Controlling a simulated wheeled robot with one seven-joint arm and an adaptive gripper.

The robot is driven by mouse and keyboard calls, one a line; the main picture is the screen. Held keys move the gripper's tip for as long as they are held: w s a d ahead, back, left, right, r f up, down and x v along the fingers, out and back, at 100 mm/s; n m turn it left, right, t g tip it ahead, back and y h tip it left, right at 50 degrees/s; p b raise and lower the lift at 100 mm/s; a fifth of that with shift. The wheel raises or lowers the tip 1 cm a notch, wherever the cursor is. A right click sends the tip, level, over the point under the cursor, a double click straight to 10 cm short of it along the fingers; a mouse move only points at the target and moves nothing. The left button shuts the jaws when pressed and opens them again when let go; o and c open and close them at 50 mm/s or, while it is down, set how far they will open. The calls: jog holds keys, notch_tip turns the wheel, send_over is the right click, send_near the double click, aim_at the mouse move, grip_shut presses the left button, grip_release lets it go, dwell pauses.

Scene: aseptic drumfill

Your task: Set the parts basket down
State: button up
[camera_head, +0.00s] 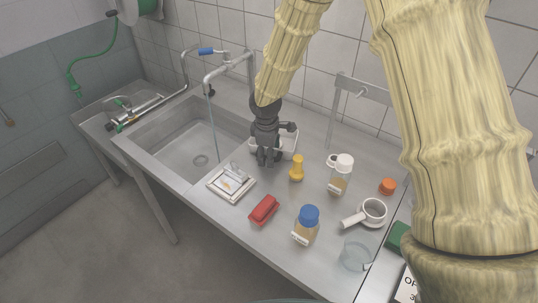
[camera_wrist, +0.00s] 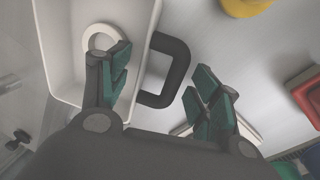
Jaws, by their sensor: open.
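The parts basket (camera_head: 290,143) is a white, open-topped bin on the steel counter beside the sink, partly hidden behind my gripper (camera_head: 268,158). In the wrist view the basket (camera_wrist: 68,98) fills the upper left, with a white ring (camera_wrist: 102,38) inside. Its dark loop handle (camera_wrist: 184,62) sticks out from the side wall. My gripper (camera_wrist: 162,80) is open, with its green-padded fingers apart. One finger is over the basket's wall and the other is beyond the handle, with part of the handle between them. The basket looks level; contact with the counter is hidden.
A yellow piece (camera_head: 297,169), red block (camera_head: 264,209), blue-capped jar (camera_head: 306,225), white-capped bottle (camera_head: 341,174) and white cup (camera_head: 373,211) stand nearby. A small framed tray (camera_head: 232,184) lies at the front by the sink (camera_head: 185,150), where water runs from the tap.

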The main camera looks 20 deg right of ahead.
notch_tip(320, 180, up, 11)
jog(key=s+b, duration=0.1)
jog(key=b, duration=0.1)
jog(key=shift+s+a+f, duration=0.2)
jog(key=shift+s+a, duration=0.1)
jog(key=shift+a, duration=0.15)
dwell(1.1)
